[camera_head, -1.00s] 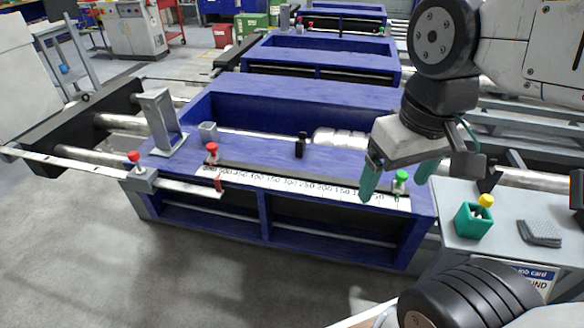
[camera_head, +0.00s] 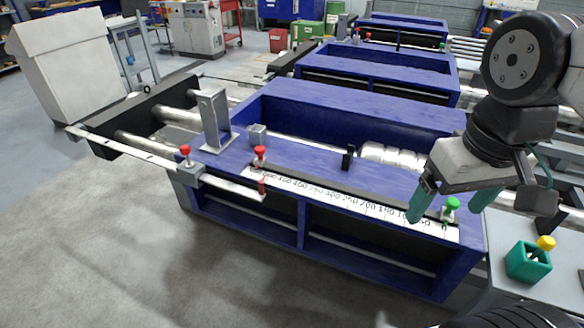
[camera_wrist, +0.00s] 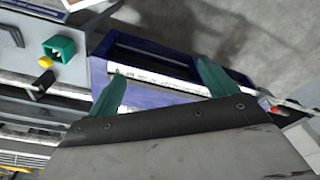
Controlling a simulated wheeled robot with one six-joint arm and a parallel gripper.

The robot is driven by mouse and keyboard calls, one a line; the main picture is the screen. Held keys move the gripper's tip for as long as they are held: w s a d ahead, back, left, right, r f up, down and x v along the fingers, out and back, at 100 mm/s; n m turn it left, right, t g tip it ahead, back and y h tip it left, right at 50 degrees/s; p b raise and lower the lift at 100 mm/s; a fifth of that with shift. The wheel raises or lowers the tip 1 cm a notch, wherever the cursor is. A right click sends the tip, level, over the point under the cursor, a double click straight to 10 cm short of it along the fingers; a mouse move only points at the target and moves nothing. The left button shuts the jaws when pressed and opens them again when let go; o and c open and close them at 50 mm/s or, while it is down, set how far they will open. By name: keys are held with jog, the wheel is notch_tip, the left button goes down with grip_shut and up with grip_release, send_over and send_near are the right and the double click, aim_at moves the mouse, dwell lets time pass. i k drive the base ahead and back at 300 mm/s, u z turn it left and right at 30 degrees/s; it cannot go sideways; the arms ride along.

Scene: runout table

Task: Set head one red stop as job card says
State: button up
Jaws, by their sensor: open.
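The nearest blue head frame (camera_head: 300,225) carries a white numbered scale (camera_head: 350,198) along its front; its figures are too small to read surely. A red-knobbed stop (camera_head: 260,156) stands at the scale's left end. Another red-knobbed clamp (camera_head: 186,158) sits further left on the rail. A green knob (camera_head: 451,206) stands near the scale's right end. My gripper (camera_head: 446,212) is open and empty, its teal fingers above that right end, far from both red knobs. In the wrist view my gripper (camera_wrist: 162,88) is also open, with the scale (camera_wrist: 165,78) below and between the fingers.
A side table at the right holds a green box (camera_head: 528,263) with a yellow knob (camera_head: 546,243). A grey upright bracket (camera_head: 215,120) and a black block (camera_head: 348,158) stand on the frame. More blue frames lie behind. Floor at the front left is clear.

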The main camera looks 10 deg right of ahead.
aim_at(260, 161)
jog(key=u, duration=0.55)
jog(key=k, duration=0.65)
jog(key=u, duration=0.85)
jog(key=i, duration=0.65)
jog(key=z, duration=0.5)
jog(key=i, duration=0.8)
jog(key=z, duration=0.8)
